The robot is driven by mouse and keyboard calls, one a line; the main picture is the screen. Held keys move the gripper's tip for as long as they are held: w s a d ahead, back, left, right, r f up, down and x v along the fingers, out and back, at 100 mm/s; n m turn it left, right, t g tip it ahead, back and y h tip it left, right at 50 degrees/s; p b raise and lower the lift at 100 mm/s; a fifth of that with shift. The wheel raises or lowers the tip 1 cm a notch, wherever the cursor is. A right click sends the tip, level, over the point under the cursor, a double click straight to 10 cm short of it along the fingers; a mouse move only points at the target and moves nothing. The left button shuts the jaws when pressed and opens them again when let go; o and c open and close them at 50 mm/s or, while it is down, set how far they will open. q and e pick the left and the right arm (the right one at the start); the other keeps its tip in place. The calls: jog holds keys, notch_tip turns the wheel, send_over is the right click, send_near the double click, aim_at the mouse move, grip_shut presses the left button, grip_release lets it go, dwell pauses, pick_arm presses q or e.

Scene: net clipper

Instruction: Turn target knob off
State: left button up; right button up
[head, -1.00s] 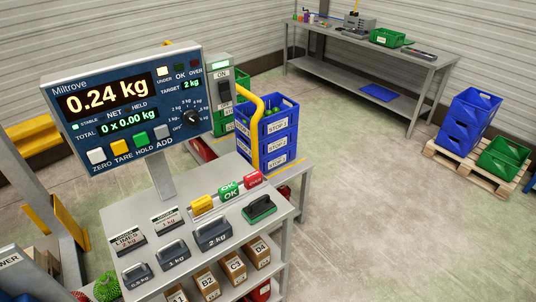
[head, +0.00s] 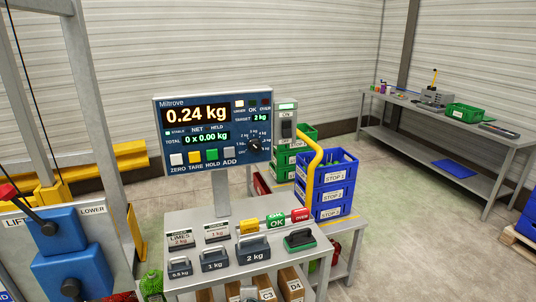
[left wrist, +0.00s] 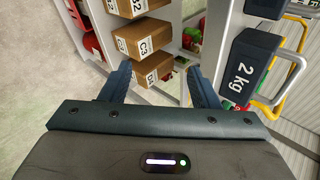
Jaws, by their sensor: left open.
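The target knob (head: 254,146) is a round black dial on the lower right of the blue scale panel (head: 180,148), under the label TARGET 2 kg. Its dial is ringed by small kg marks; the pointer is too small to read surely. The panel display shows 0.24 kg and 0 x 0.00 kg. In the left wrist view my left gripper (left wrist: 160,85) is open and empty, its two dark fingers apart, with shelf boxes beyond them and the 2 kg weight (left wrist: 249,65) to the right.
A grey stand below the panel holds several weights (head: 254,249), coloured blocks (head: 277,221) and a green-black tool (head: 300,240). A switch box (head: 287,125) and a yellow curved rail (head: 311,165) stand right of the panel. A lift control (head: 62,250) is at left.

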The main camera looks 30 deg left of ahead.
pick_arm(q)
jog(key=w+a+r+m+t+y, duration=0.25)
jog(key=w+r+m, duration=0.25)
jog(key=w+r, duration=0.7)
jog(key=m+t+y+p, duration=0.1)
jog(key=m+t+y, duration=0.1)
jog(key=m+y, duration=0.5)
send_near(257, 147)
jog(key=shift+m+g+h, duration=0.25)
jog(key=shift+m+h, duration=0.35)
jog(key=shift+h, duration=0.05)
jog(key=p+x, duration=0.1)
jog(key=x, duration=0.1)
jog(key=p+x, duration=0.1)
jog(key=x, duration=0.2)
jog(key=r+x, duration=0.1)
jog(key=x, duration=0.2)
jog(key=shift+a+p, duration=0.25)
jog(key=shift+p, duration=0.15)
jog(key=shift+w+a+f, duration=0.1)
jog(key=shift+w+a, duration=0.3)
jog(key=c, duration=0.6)
jog(key=shift+s+d, duration=0.1)
jog(key=shift+s, duration=0.05)
jog(key=c, duration=0.4)
